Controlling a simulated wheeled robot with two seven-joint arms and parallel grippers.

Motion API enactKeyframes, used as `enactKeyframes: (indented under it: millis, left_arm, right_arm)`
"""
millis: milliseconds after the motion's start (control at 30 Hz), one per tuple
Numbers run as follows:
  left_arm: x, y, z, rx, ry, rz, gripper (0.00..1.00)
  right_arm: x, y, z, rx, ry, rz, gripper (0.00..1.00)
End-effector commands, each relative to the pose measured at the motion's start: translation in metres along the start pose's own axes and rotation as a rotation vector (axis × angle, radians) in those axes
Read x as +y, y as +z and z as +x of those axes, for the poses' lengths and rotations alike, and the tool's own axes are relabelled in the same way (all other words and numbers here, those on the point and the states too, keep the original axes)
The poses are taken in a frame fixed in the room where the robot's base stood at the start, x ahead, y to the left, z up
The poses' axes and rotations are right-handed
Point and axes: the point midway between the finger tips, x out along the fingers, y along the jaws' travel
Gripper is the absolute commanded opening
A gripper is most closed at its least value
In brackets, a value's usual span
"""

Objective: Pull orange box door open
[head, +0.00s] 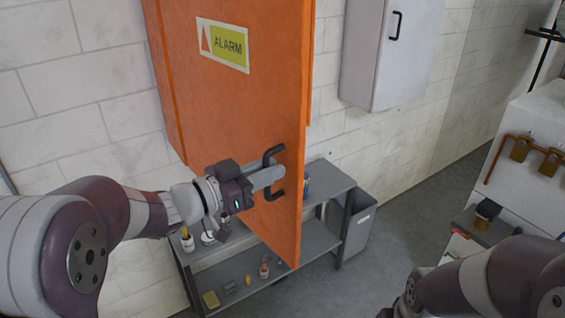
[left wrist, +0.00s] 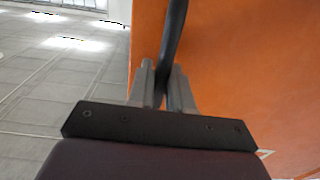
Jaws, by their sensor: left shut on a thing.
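The orange box (head: 170,100) hangs on the white brick wall. Its orange door (head: 240,110), with a yellow ALARM label (head: 222,46), stands partly swung out from the box, its handle edge toward me. The inside is hidden behind the door. A black bar handle (head: 277,188) sits near the door's right edge. My left gripper (head: 268,178) is shut on the handle. In the left wrist view the fingers (left wrist: 168,90) close around the dark handle (left wrist: 174,40) beside the orange door face (left wrist: 240,70). My right arm shows at the lower right; its gripper is out of view.
A grey two-level shelf table (head: 325,190) with small bottles stands below the door. A grey bin (head: 357,225) is beside it. A grey wall cabinet (head: 385,55) hangs to the right, and a white machine with copper pipes (head: 530,130) stands at far right. Floor between is clear.

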Motion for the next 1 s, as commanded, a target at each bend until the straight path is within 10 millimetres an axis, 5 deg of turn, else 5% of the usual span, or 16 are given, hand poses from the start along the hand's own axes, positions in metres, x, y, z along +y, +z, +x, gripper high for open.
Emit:
enactKeyframes:
  millis: [500, 533, 567, 1000]
  left_arm:
    - [-0.003, -0.004, -0.006, 0.007, -0.001, 0.006, 0.00]
    - [-0.003, -0.004, -0.006, 0.007, -0.001, 0.006, 0.23]
    - [-0.003, -0.004, -0.006, 0.007, -0.001, 0.006, 0.33]
    - [-0.004, 0.001, -0.020, 0.004, -0.005, 0.005, 0.35]
  right_arm:
    - [0.000, 0.000, -0.002, 0.000, 0.000, 0.000, 0.43]
    - [0.000, 0.000, -0.002, 0.000, 0.000, 0.000, 0.43]
    - [0.000, 0.000, -0.002, 0.000, 0.000, 0.000, 0.43]
    - [0.000, 0.001, 0.006, 0.000, 0.000, 0.000, 0.43]
